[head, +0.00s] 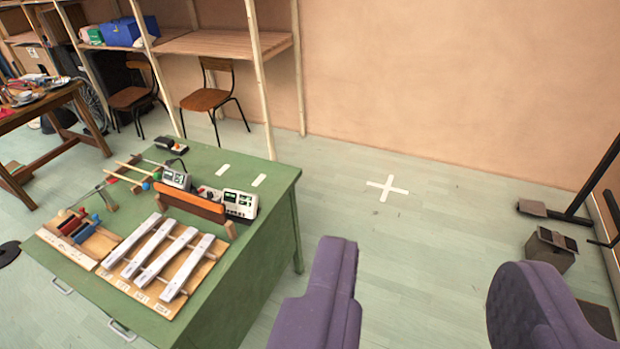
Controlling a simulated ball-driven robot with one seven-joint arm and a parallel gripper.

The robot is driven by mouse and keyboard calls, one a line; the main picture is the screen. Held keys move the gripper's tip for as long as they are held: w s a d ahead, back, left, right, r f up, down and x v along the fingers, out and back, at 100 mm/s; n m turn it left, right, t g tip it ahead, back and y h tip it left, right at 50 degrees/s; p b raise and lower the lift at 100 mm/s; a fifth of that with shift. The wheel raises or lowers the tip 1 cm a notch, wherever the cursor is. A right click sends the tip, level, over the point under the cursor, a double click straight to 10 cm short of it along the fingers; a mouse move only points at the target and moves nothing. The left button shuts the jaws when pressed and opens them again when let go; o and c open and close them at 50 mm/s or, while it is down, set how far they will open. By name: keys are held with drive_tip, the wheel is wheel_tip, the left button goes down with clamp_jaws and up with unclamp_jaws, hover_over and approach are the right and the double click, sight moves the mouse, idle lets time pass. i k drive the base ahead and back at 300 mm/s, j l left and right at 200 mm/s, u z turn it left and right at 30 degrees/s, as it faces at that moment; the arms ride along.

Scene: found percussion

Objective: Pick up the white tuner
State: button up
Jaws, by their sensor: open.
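The white tuner (240,204) is a small boxy device with a dark display and knobs. It stands upright near the right edge of the green table (275,185), at the right end of a brown wooden bar (190,205). A similar grey device (176,179) stands at the bar's left end. My gripper (427,255) shows as two purple padded fingers, wide apart with nothing between them. It is in the lower right of the view, to the right of the table and apart from the tuner.
A xylophone with pale bars (168,255) lies at the table's front. A dark box (171,145) and wooden sticks lie at its back. Chairs (205,99) and shelves (225,42) stand behind.

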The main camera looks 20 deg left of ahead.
sight(242, 207)
drive_tip(key=i+l, duration=0.1)
drive_tip(key=i, duration=1.45)
drive_tip(key=i+u, duration=0.45)
drive_tip(key=i+l+u, duration=0.2)
drive_tip(key=i+u, duration=0.4)
drive_tip(key=u, duration=0.25)
drive_tip(key=i+u, duration=0.15)
drive_tip(key=u, duration=0.25)
drive_tip(key=i+u, duration=0.15)
drive_tip(key=u, duration=0.25)
drive_tip(key=i+l+u, duration=0.1)
drive_tip(key=u, duration=0.3)
